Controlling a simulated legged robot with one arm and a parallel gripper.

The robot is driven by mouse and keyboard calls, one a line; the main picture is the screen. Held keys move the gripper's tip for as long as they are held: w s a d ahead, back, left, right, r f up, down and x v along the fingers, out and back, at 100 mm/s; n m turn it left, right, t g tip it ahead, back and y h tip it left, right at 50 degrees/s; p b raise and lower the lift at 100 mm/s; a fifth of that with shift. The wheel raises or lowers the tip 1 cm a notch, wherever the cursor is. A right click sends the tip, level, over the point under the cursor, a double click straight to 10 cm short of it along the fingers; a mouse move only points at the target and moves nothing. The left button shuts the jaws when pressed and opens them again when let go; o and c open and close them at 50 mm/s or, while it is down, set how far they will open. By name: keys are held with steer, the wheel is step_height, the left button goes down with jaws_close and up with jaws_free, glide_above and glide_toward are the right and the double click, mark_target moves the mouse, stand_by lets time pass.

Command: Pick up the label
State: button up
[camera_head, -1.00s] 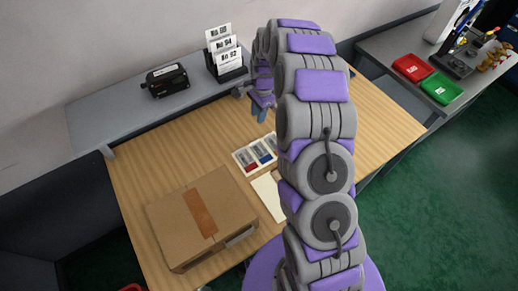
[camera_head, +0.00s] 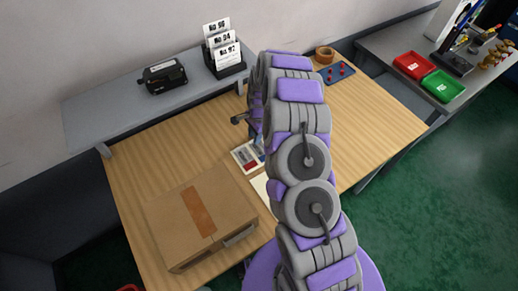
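Several white labels with black printed numbers (camera_head: 222,45) stand in a black holder (camera_head: 229,68) on the grey shelf at the back of the desk. A white card with colored panels (camera_head: 245,156) lies on the wooden desktop, partly hidden by my arm. Which of these is the task's label I cannot tell. My gripper (camera_head: 257,136) hangs over the desk, below and to the right of the holder, near the card's upper edge. It is small and mostly hidden behind my arm, so its opening and any contact with the card are unclear.
A cardboard box (camera_head: 176,226) stands at the desk's front left. A black device (camera_head: 165,77) sits on the grey shelf (camera_head: 110,112). A tape roll (camera_head: 325,55) and blue tray (camera_head: 337,74) are behind my arm. Red (camera_head: 412,66) and green (camera_head: 441,87) trays stand right.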

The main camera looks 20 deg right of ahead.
steer(key=shift+f, duration=0.65)
steer(key=shift+r, duration=0.1)
steer(key=shift+c, duration=0.2)
jaws_close()
